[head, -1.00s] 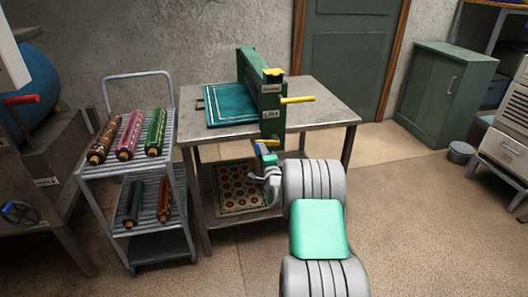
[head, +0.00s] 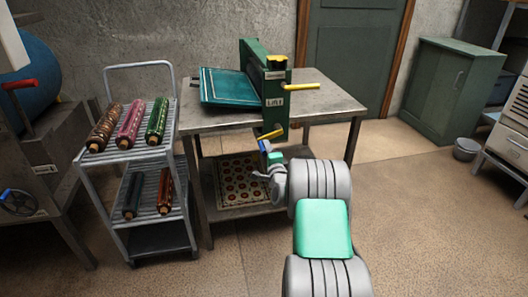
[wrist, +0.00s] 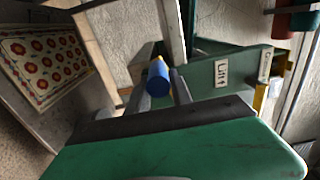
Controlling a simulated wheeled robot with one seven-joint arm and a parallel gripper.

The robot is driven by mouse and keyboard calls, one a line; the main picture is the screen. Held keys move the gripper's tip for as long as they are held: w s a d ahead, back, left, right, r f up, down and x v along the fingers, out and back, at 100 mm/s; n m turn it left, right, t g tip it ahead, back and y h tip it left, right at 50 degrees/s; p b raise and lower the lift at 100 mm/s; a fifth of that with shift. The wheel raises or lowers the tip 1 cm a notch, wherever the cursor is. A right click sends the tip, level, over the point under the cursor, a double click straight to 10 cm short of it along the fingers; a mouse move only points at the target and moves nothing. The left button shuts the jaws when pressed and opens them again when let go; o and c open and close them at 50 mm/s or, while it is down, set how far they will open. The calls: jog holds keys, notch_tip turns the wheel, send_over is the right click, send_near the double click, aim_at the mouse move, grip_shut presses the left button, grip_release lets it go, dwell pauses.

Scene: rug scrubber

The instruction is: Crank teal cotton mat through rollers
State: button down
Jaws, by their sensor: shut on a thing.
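The teal mat (head: 228,86) lies flat on the left of the green roller press (head: 251,62), its right edge against the press. The press stands on a metal table and carries a "LIFT" label (head: 274,102). Its yellow crank arm (head: 270,134) hangs at the front, with a blue handle (head: 264,146) at its end. My gripper (head: 268,162) is shut on the blue handle, below the table top level. In the wrist view the blue handle (wrist: 158,82) sits between my two fingers. The rollers and the mat's far end are hidden by the press.
A yellow lever (head: 302,86) sticks out right from the press, and a yellow knob (head: 277,60) tops it. A cart (head: 140,66) with several patterned rolls stands left. A floral mat (head: 243,182) lies on the table's lower shelf.

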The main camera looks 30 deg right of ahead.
jog(key=shift+s+f, duration=0.1)
jog(key=shift+f, duration=0.9)
jog(key=f+b, duration=0.1)
jog(key=d+f+b, duration=0.1)
jog(key=b, duration=0.1)
jog(key=shift+s+d, duration=0.25)
jog(key=shift+d, duration=0.05)
jog(key=c, duration=1.6)
grip_release()
jog(key=shift+d+f, duration=0.1)
jog(key=shift+d, duration=0.1)
jog(key=shift+o, duration=1.3)
jog(key=shift+r, duration=0.25)
jog(key=o, duration=0.5)
jog(key=shift+d+r, duration=0.1)
jog(key=shift+r, duration=0.05)
